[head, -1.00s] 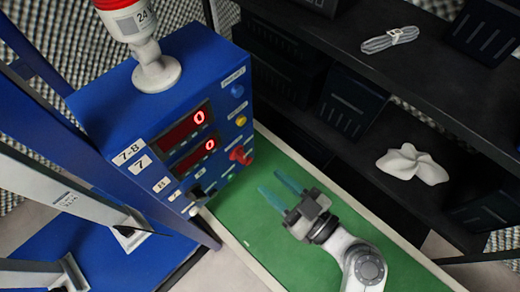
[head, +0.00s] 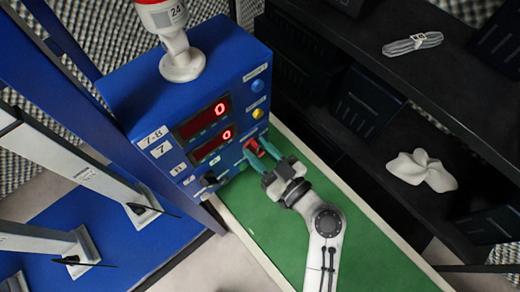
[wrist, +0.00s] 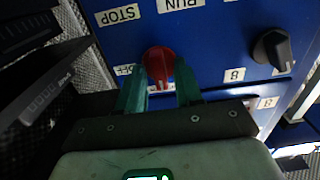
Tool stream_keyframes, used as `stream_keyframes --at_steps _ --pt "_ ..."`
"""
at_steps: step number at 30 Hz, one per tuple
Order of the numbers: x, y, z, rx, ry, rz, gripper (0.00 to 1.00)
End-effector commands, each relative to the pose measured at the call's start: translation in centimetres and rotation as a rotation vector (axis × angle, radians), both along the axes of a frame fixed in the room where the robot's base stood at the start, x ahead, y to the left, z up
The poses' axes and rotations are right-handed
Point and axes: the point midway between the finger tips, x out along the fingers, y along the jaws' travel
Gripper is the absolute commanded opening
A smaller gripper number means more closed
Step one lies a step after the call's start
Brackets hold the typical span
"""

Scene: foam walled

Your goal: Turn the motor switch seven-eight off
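The blue control box (head: 140,95) carries a "7-8" label on its near top corner. A red rotary switch (head: 253,147) sits low on its front face. In the wrist view the red switch (wrist: 159,62) has a partly hidden label, apparently "OFF", beside it. My gripper (head: 258,154) is open at the box face. In the wrist view its teal fingers (wrist: 160,88) stand on either side of the red switch, very close to it. Whether they touch it I cannot tell.
A black knob (head: 208,180) is at the other end of the same face, also seen in the wrist view (wrist: 271,50). Two red displays, both reading 0, and blue and yellow buttons (head: 258,113) lie above.

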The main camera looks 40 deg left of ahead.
Motion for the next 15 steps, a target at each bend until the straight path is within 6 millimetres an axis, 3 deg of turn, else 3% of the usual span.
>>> stream_keyframes --at_steps 10,15 --pt "0.0 -0.03 0.0 0.0 0.0 0.0 0.01" --pt "0.0 -0.04 0.0 0.0 0.0 0.0 0.0"
